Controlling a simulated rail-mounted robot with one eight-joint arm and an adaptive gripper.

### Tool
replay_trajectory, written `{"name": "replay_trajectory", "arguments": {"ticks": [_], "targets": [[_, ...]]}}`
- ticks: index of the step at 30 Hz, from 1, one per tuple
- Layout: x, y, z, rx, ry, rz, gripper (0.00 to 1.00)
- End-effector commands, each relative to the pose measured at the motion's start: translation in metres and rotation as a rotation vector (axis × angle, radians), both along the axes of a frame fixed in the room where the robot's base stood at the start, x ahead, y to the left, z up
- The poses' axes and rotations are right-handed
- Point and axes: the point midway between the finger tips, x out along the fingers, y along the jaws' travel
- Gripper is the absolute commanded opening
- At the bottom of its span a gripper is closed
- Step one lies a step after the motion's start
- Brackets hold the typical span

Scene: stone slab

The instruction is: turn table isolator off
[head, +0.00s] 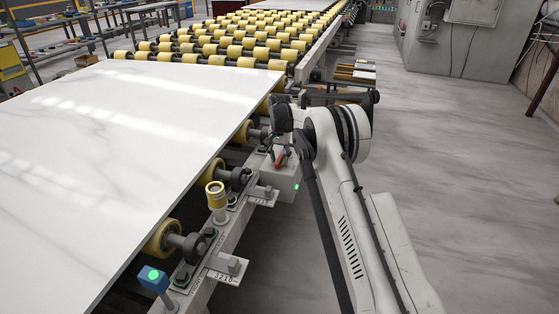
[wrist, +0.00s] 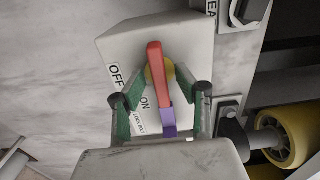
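The table isolator is a pale grey box (head: 284,182) on the side of the roller table in the head view, with a small green light. Its red handle (head: 280,159) shows just below my gripper there. In the wrist view the red handle (wrist: 155,56) stands over a round yellow hub (wrist: 169,74), with a purple piece (wrist: 168,121) at its lower end. The box face carries OFF and ON labels (wrist: 146,104); the handle's lower end lies beside ON.
A white stone slab (head: 120,130) lies on the table's yellow rollers (head: 215,193), left of my arm. Grey cabinets (head: 435,40) stand at the back right. The floor to the right is clear.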

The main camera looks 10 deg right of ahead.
Motion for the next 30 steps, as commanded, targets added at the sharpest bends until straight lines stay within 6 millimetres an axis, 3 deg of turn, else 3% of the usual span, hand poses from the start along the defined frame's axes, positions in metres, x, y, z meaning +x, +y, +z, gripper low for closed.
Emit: {"name": "replay_trajectory", "arguments": {"ticks": [10, 18, 30], "targets": [[0.0, 0.0, -0.0033, 0.0, 0.0, 0.0, 0.32], [0.0, 0.0, -0.0032, 0.0, 0.0, 0.0, 0.0], [0.0, 0.0, -0.0038, 0.0, 0.0, -0.05, 0.0]]}}
